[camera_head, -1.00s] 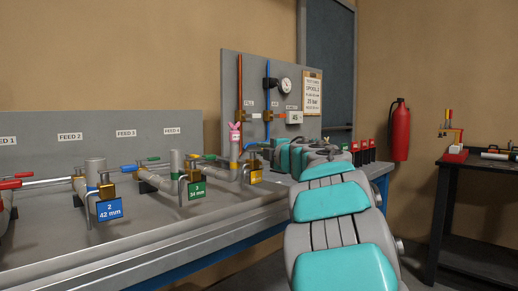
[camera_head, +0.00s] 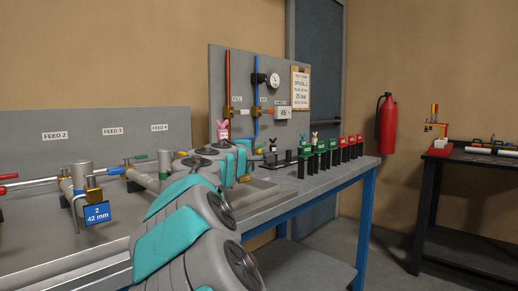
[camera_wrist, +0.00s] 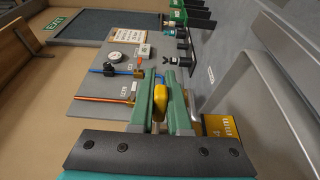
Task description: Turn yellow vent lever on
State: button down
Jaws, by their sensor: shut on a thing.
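In the wrist view the two green fingers of my gripper (camera_wrist: 164,78) are closed around a yellow lever (camera_wrist: 161,90). The yellow piece shows between the fingers, with a bit of blue beside it. In the head view my arm covers the yellow lever and the gripper's fingertips, so the lever's angle cannot be told there.
A blue tag marked 2, 42 mm (camera_head: 97,214) hangs by the pipes at left. A yellow tag (camera_wrist: 220,126) is close beside my fingers. A gauge (camera_head: 273,80) and a clipboard (camera_head: 300,88) are on the back panel.

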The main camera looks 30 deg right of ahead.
jog(key=shift+s+a+m+g+h, duration=0.15)
jog(key=shift+s+m+g+h, duration=0.1)
jog(key=shift+m+g+h, duration=0.45)
jog(key=shift+s+a+m+g+h, duration=0.1)
jog(key=shift+s+m+g+h, duration=0.3)
jog(key=shift+g, duration=0.5)
jog(key=shift+w+f, duration=0.1)
jog(key=c, duration=0.9)
grip_release()
jog(key=shift+b+v, duration=0.45)
jog(key=shift+v, duration=3.45)
jog(key=shift+w, duration=0.1)
